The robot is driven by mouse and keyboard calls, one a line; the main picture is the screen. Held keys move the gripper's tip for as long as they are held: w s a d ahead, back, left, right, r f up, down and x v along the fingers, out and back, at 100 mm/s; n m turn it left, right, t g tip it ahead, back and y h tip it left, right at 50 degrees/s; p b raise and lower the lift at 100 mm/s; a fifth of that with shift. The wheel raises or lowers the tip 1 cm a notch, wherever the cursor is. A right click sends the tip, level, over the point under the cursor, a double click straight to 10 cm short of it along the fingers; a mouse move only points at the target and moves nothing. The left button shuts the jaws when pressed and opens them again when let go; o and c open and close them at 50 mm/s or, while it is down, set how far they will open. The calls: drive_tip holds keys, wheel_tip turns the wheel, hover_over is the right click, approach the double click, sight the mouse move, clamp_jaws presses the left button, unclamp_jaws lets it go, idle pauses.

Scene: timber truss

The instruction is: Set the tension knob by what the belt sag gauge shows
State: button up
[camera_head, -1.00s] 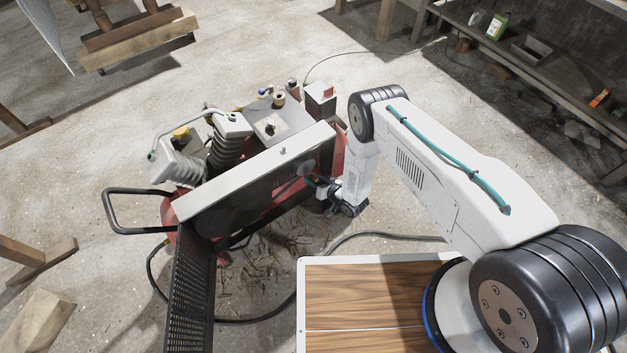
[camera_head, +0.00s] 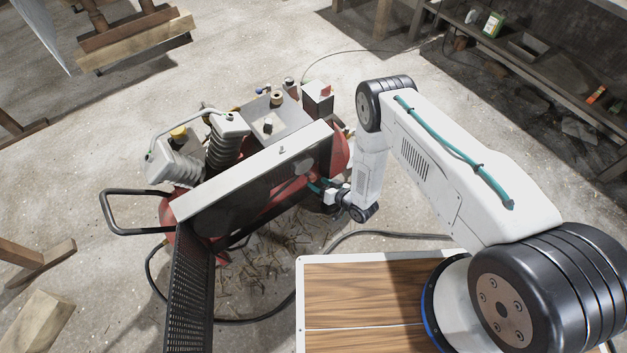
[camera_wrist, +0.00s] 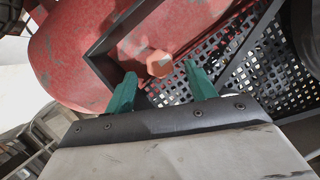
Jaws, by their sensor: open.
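The machine is a red compressor (camera_head: 341,152) with a long light-topped belt cover (camera_head: 255,172). In the wrist view, an orange-red faceted knob (camera_wrist: 159,64) stands before black perforated mesh (camera_wrist: 232,62) and the red tank (camera_wrist: 72,50). My gripper (camera_wrist: 160,80) has two green fingers, spread open, with nothing between them. The knob shows just past the fingertips, roughly centred between them; I cannot tell whether they touch it. In the head view my gripper (camera_head: 318,187) is at the right end of the cover, and the knob is not clear there. I cannot make out a sag gauge or its reading.
A black handle (camera_head: 108,215) juts out at the machine's left. A dark perforated panel (camera_head: 188,295) stands in front. A cable (camera_head: 385,234) lies on the floor. A shelf bench (camera_head: 530,60) stands at the back right. Open floor lies behind the machine.

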drive_tip(key=shift+v, duration=1.55)
